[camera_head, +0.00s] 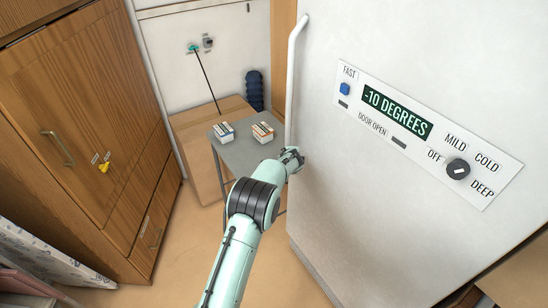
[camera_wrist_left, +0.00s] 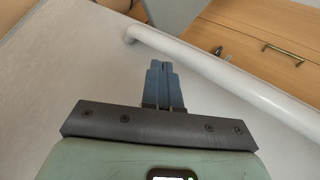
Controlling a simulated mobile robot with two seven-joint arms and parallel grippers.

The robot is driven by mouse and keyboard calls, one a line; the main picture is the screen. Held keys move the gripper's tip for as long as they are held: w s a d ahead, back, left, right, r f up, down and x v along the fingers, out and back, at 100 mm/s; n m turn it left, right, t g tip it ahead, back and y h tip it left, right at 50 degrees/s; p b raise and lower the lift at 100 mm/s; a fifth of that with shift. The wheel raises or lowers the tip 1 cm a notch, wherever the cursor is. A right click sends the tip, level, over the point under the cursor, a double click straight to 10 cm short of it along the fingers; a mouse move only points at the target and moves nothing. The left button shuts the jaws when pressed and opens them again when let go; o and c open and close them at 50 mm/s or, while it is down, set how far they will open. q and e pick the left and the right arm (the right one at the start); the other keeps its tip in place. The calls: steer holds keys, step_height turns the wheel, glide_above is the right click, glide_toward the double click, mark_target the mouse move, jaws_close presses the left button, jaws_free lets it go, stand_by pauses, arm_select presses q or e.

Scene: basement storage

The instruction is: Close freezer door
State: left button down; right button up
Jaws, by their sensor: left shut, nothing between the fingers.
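The white freezer door (camera_head: 390,210) fills the right side of the head view, its front face towards me. Its long white handle (camera_head: 291,85) runs down the left edge. I cannot tell whether the door stands ajar. My left gripper (camera_head: 296,155) is at the lower end of the handle, near the door's left edge. In the left wrist view its fingers (camera_wrist_left: 163,80) are together and empty, in front of the pale door surface (camera_wrist_left: 60,65), with the handle (camera_wrist_left: 225,75) passing beside them. Contact cannot be made out. My right gripper is not in view.
A control panel (camera_head: 425,135) reads -10 DEGREES. A small grey table (camera_head: 245,152) with two small boxes (camera_head: 263,132) stands left of the freezer, by a cardboard box (camera_head: 195,150). A wooden cabinet (camera_head: 85,100) stands at left. Floor (camera_head: 185,255) between is clear.

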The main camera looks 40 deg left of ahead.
arm_select(q)
steer(key=s+a+r+b, duration=0.1)
steer(key=s+a+r, duration=0.1)
steer(key=s+r, duration=0.5)
steer(key=shift+s, duration=0.35)
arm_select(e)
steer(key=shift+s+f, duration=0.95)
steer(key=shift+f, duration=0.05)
